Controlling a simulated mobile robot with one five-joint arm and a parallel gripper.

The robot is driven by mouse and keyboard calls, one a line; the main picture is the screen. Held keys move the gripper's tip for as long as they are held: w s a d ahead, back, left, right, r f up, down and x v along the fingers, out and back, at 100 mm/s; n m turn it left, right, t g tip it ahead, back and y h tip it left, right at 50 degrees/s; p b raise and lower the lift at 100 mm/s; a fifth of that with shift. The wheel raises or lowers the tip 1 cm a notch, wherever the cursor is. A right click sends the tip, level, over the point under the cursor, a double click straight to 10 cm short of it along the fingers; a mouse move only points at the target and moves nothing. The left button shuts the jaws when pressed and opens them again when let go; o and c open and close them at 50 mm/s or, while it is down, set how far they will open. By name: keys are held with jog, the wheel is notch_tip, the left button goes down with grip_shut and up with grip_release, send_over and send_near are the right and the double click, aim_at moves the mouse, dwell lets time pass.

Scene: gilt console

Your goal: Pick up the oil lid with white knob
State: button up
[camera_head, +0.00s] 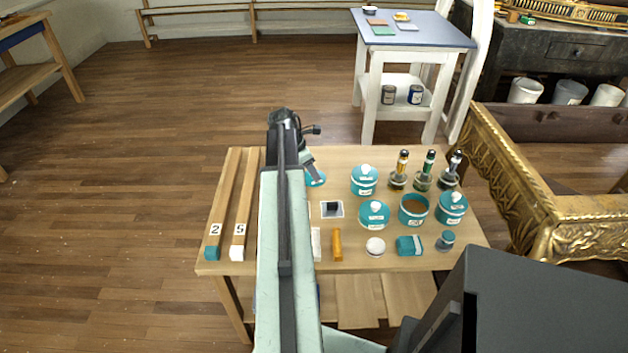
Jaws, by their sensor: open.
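Several teal pieces with white knobs stand on the wooden table; their labels are too small to read, so I cannot tell which is the oil lid. One low teal lid (374,214) with a white knob is at the table's middle. A teal pot with a knobbed lid (364,182) is behind it, and another (452,207) is at the right. A further teal piece (316,179) is partly hidden by my gripper (309,165). My gripper is open, above or beside that piece; the exact gap is unclear.
An open teal pot (413,210) holds something brown. Several stoppered bottles (422,176) stand behind it. A white round item (375,247), teal block (409,245) and orange stick (337,245) line the front. Two wooden bars (231,200) lie left. A gilt console (520,190) stands right.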

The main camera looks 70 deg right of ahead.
jog(key=shift+r, duration=0.1)
grip_shut()
jog(key=shift+r, duration=0.1)
